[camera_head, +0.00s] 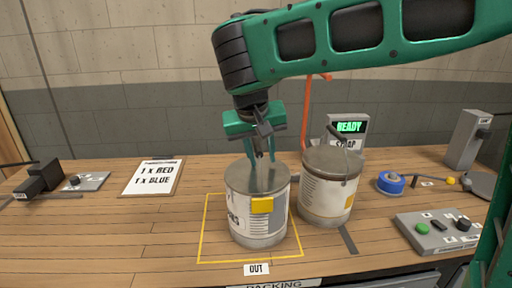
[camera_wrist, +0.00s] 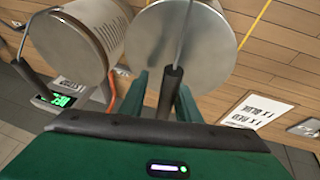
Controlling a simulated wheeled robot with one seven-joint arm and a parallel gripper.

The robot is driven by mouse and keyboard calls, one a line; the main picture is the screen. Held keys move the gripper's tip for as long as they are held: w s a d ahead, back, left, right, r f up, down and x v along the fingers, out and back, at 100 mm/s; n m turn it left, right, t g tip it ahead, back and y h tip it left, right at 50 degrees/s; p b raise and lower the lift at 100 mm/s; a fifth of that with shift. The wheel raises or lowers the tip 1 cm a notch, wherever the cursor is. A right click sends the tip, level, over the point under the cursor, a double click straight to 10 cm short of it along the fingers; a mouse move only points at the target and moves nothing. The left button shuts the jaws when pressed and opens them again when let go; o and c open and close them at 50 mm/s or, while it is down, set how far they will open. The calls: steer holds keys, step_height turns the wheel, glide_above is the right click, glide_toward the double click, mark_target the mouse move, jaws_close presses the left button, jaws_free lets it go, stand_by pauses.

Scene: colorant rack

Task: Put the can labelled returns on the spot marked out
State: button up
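A grey metal can (camera_head: 243,213) with a white wrap and a yellow patch stands upright inside the yellow outline (camera_head: 206,236) marked OUT. Its label is turned partly away, and only its last letters show. My gripper (camera_head: 262,150) is just above this can's lid, fingers spread. In the wrist view the lid (camera_wrist: 205,45) lies below, and the can's dark handle grip (camera_wrist: 171,92) stands up between my fingers, with a gap at the left finger. A second similar can (camera_head: 322,196) stands close on the right, outside the outline, its handle raised; its label cannot be read.
Behind the cans is a lit READY display (camera_head: 348,128). A clipboard (camera_head: 153,177) lies at the left. Blue tape (camera_head: 391,182) and a button box (camera_head: 437,232) are at the right. Bare table lies left of the outline.

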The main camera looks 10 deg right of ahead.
mark_target(255, 148)
steer(key=v, duration=1)
steer(key=shift+s+a+r, duration=0.1)
steer(key=shift+r, duration=0.15)
steer(key=shift+s+r, duration=0.3)
steer(key=shift+r, duration=0.3)
steer(key=shift+s, duration=0.1)
